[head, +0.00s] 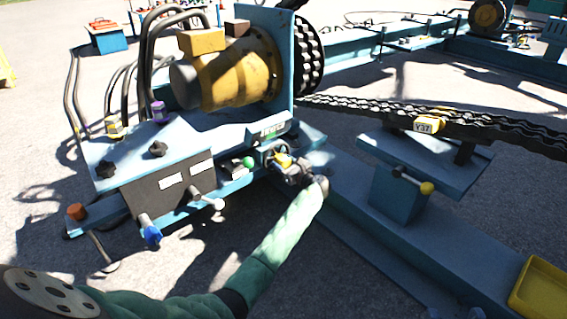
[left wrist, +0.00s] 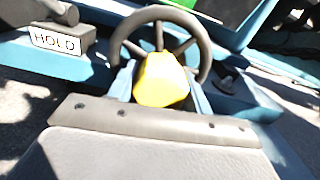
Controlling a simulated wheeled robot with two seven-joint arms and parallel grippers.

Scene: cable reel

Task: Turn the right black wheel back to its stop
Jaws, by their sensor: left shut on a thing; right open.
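A dark spoked handwheel (left wrist: 207,45) stands upright in the left wrist view, with a yellow part (left wrist: 160,80) in front of its hub. In the head view the yellow part (head: 283,160) shows small at the front of the blue machine. My left gripper (head: 297,173) reaches it from the front right and is shut on the yellow part; the finger contact is hard to see. Two black star-shaped knobs sit on the sloped panel to the left, a right one (head: 158,148) and a left one (head: 105,170); nothing touches them. My right gripper is out of view.
A block labelled HOLD (left wrist: 58,38) is left of the handwheel. A green ball knob (head: 248,162) and two levers, one blue-tipped (head: 151,236) and one pale-tipped (head: 218,204), stick out nearby. A chain track (head: 480,125) and a yellow tray (head: 540,290) are on the right.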

